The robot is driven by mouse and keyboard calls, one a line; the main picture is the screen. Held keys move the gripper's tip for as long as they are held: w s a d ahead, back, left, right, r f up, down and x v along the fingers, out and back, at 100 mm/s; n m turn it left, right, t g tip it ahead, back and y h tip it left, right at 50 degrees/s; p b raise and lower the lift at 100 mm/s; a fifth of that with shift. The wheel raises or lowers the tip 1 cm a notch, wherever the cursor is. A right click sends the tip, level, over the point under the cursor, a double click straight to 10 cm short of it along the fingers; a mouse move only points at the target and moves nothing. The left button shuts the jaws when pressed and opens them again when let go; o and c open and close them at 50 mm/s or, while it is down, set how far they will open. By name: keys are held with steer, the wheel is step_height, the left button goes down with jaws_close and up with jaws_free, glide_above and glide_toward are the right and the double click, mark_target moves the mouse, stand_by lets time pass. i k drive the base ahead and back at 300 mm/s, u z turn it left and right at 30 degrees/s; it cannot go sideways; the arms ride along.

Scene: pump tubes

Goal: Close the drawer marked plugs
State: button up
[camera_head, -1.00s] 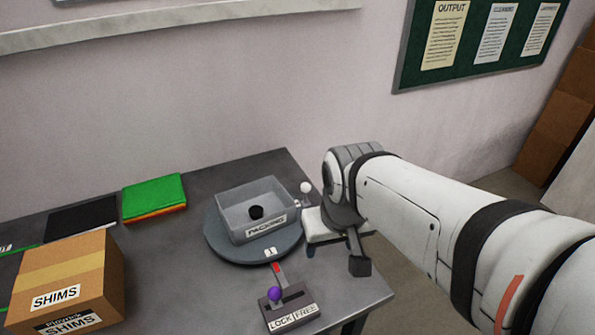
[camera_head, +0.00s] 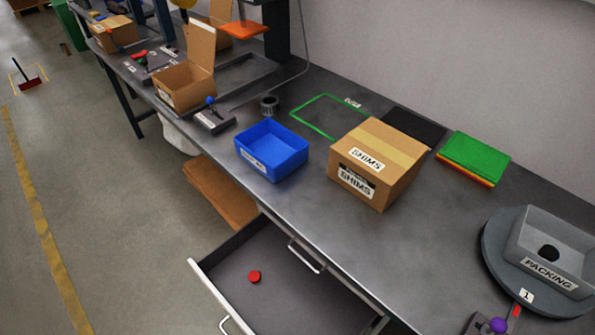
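An open drawer (camera_head: 290,297) sticks out from under the front of the bench. A small red round piece (camera_head: 254,277) lies on its floor. Its light front edge (camera_head: 206,288) and a handle (camera_head: 224,323) show at the lower left, and its near part is cut off by the frame. No label can be read on it, so I cannot tell whether it is the one marked plugs. Another handle (camera_head: 305,257) sits on the bench front above the drawer. My gripper is not in view now.
On the bench (camera_head: 290,205) stand a blue bin (camera_head: 271,150), a SHIMS carton (camera_head: 379,163), green folded cloths (camera_head: 474,158) and a grey PACKING tray (camera_head: 552,253) on a turntable. An open carton (camera_head: 187,84) stands farther back. Floor at left is mostly clear.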

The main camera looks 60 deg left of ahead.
mark_target(289, 298)
steer(key=u, duration=0.05)
steer(key=k, duration=0.4)
steer(key=u, duration=3.25)
steer(key=k, duration=0.55)
steer(key=z, duration=0.5)
steer(key=i, duration=0.5)
steer(key=u, duration=0.35)
steer(key=k, duration=0.1)
steer(key=u, duration=0.05)
